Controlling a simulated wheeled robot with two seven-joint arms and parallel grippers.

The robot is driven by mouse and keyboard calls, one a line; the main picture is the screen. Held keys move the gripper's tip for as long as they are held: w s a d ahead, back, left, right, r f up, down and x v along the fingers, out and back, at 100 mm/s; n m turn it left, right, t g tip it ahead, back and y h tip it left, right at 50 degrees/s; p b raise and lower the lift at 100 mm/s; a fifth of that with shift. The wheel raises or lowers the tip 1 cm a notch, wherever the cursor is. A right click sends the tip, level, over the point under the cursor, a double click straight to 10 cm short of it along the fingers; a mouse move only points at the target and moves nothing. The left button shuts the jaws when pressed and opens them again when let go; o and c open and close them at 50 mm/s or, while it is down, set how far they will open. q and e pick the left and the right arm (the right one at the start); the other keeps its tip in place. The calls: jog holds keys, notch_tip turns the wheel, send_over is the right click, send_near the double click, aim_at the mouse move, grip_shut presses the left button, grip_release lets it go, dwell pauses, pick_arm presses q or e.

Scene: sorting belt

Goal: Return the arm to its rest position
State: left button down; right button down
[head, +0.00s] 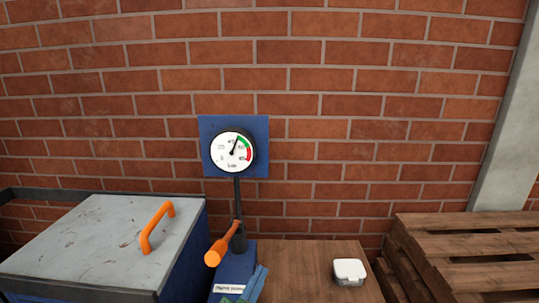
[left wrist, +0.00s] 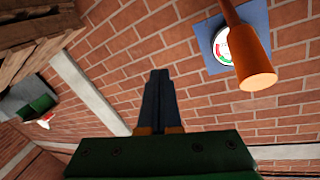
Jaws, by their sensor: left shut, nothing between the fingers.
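My left gripper (left wrist: 160,75) shows in the left wrist view. Its two dark fingers are together, with nothing between them, and point up in the picture from its green body. An orange lever grip (left wrist: 257,75) stands to the right of the fingers, apart from them in the picture. In the head view the same orange grip (head: 216,252) tilts down to the left from a dark post, below a round gauge (head: 232,152) on a blue panel. The needle points up, slightly right, near the start of the green band. My right gripper is not in view.
A blue pump housing (head: 235,268) with a white label stands below the gauge. At left is a box with a grey lid (head: 95,235) and orange handle (head: 157,227). A white box (head: 349,272) sits on a wooden top (head: 300,260). Stacked pallets (head: 470,245) stand at right.

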pick_arm(q)
jog(key=s+a+f+n+g+y, duration=0.2)
jog(key=s+a+f+g, duration=0.1)
jog(key=s+a+f, duration=0.3)
jog(key=s+a+f+n+g+y, duration=0.2)
jog(key=s+a+f+n+g, duration=0.15)
jog(key=f, duration=0.45)
jog(key=s+a+f+g+y, duration=0.1)
jog(key=s+a+f+g, duration=0.15)
jog(key=s, duration=0.45)
jog(key=s+a+f+g, duration=0.2)
jog(key=s+f+g, duration=0.15)
jog(key=s, duration=0.35)
jog(key=s+f+g, duration=0.2)
jog(key=s+f, duration=0.1)
jog(key=f, duration=1.5)
jog(key=s+a+f+b, duration=0.1)
jog(key=s+a+f, duration=0.1)
jog(key=s+f, duration=0.8)
jog(key=shift+s+a+f+g+y, duration=0.3)
jog(key=shift+s+f+g, duration=0.15)
jog(key=shift+s, duration=0.65)
